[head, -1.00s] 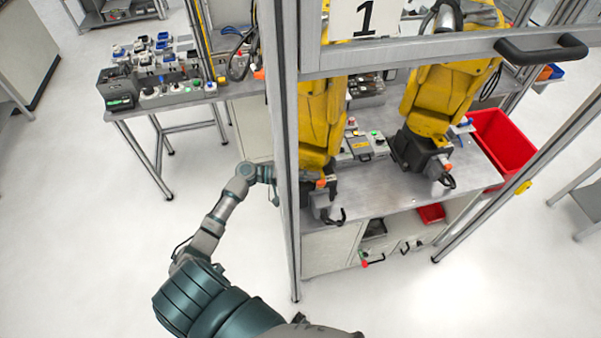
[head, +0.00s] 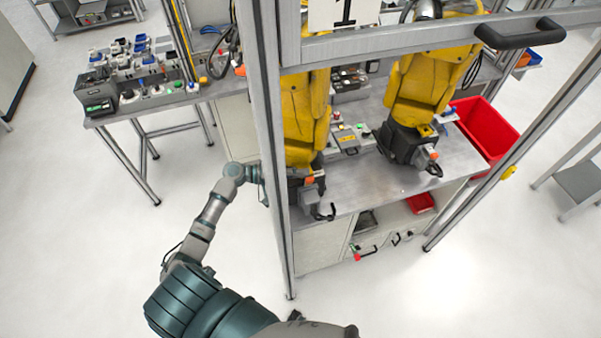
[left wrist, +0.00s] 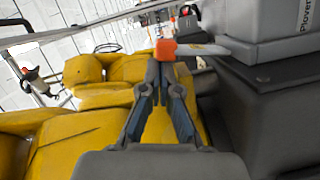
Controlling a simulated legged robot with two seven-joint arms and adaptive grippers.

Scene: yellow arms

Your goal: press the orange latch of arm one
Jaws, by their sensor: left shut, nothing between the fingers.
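My left arm reaches from the lower left to behind the cell's metal post in the head view; the post hides its fingers there. In the left wrist view my left gripper (left wrist: 158,72) is shut and empty, its two fingertips together. An orange latch (left wrist: 166,48) sits right at the tips, on a grey and black tool beside yellow arm parts; whether they touch I cannot tell. In the head view an orange latch (head: 310,181) shows on the left yellow arm (head: 305,110), just right of the post. The right yellow arm (head: 420,85) has a similar tool. My right gripper is out of view.
The metal post (head: 267,130) stands between my forearm and the left yellow arm. A door frame with a black handle (head: 520,33) crosses above. A bench with devices (head: 140,85) is at left.

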